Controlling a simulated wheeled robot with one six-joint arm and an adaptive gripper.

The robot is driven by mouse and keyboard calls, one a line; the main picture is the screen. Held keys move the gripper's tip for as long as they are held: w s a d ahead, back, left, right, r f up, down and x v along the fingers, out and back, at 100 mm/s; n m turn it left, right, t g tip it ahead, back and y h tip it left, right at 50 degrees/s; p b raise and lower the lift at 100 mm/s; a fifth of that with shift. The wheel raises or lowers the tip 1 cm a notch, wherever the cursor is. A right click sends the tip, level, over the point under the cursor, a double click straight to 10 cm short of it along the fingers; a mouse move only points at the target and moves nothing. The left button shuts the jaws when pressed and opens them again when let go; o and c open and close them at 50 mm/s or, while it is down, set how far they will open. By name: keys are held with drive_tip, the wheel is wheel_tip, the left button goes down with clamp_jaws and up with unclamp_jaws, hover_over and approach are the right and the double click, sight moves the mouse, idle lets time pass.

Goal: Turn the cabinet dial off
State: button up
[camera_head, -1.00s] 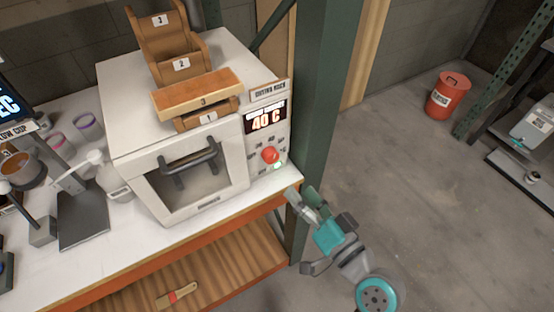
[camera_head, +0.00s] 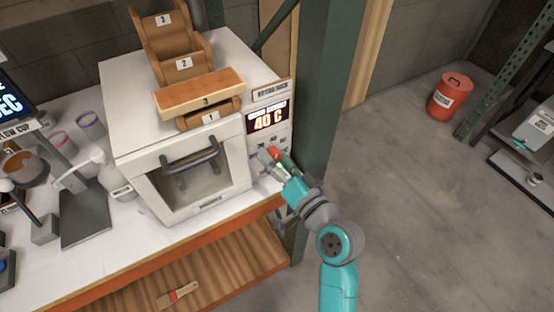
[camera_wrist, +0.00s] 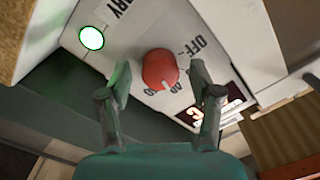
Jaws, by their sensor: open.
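The red cabinet dial (camera_wrist: 160,70) sits on the white front panel, between and just beyond my open fingertips in the wrist view. Its white pointer mark faces the lower side of that picture, toward the number markings, and the "OFF" label (camera_wrist: 195,46) is at its upper right. My gripper (camera_wrist: 159,88) is open with nothing between its fingers. In the head view my gripper (camera_head: 273,161) is at the dial and hides most of it. The white drying cabinet (camera_head: 150,120) shows "40 C" on its display (camera_head: 268,118).
A round green-lit light (camera_wrist: 91,38) is on the panel near the dial. A green rack post (camera_head: 326,90) stands close to the right of the cabinet. Wooden boxes (camera_head: 171,50) sit on top of the cabinet.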

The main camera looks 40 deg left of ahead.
drive_tip(key=c, duration=1.1)
drive_tip(key=shift+c, duration=0.2)
drive_tip(key=shift+n, duration=0.5)
drive_tip(key=n, duration=0.3)
drive_tip(key=shift+n, duration=0.4)
drive_tip(key=n, duration=0.8)
drive_tip(key=shift+n, duration=2.6)
